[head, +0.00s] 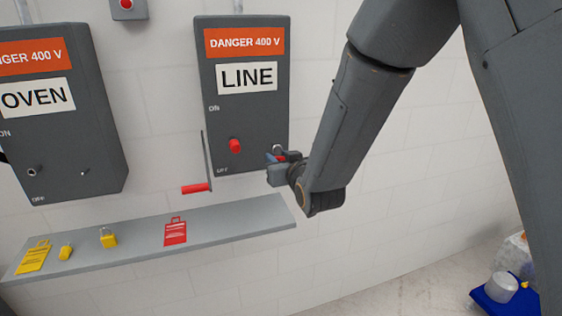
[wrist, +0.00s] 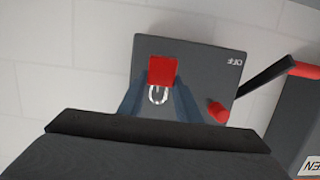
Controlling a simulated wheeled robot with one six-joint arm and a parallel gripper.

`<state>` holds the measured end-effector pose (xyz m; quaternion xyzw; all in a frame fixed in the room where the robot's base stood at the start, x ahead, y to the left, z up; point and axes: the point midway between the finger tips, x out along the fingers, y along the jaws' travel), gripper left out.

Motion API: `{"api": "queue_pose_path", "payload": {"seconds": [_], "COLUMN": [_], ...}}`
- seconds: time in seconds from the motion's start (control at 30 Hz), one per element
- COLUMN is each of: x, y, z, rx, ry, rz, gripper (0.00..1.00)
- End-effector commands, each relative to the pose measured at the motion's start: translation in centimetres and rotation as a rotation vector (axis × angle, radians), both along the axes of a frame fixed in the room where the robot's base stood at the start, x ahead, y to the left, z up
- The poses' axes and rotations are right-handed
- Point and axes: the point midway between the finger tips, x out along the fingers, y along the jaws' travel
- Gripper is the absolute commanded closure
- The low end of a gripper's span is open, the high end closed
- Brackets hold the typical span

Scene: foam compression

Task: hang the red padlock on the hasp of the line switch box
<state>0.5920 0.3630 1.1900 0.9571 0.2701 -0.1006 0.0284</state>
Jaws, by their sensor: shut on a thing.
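The grey line switch box (head: 243,100) hangs on the wall, labelled LINE. Its side lever with a red handle (head: 196,188) points down, near OFF. My gripper (head: 277,160) is at the box's lower right corner, shut on the red padlock (wrist: 162,70). In the head view the padlock is mostly hidden by the fingers; only a bit of red shows. In the wrist view, which is upside down, the silver shackle (wrist: 158,95) shows between the blue-grey fingers, over the box front. The hasp is not clear, and I cannot tell whether the shackle passes through it.
A grey shelf (head: 235,219) below holds a red tag (head: 175,231), yellow padlocks (head: 108,237) and a yellow tag (head: 34,257). The OVEN box (head: 65,150) is at left. A red knob (head: 235,146) sticks out of the line box front. A blue tray stands at lower right.

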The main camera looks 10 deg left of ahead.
Motion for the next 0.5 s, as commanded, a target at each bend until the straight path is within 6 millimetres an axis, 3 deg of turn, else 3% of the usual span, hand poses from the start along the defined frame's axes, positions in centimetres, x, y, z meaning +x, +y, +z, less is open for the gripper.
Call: {"api": "queue_pose_path", "payload": {"seconds": [0.5], "x": [2.4], "y": [1.5], "z": [-0.2], "rx": [0.001], "ry": [-0.001], "rz": [0.0], "gripper": [0.93]}}
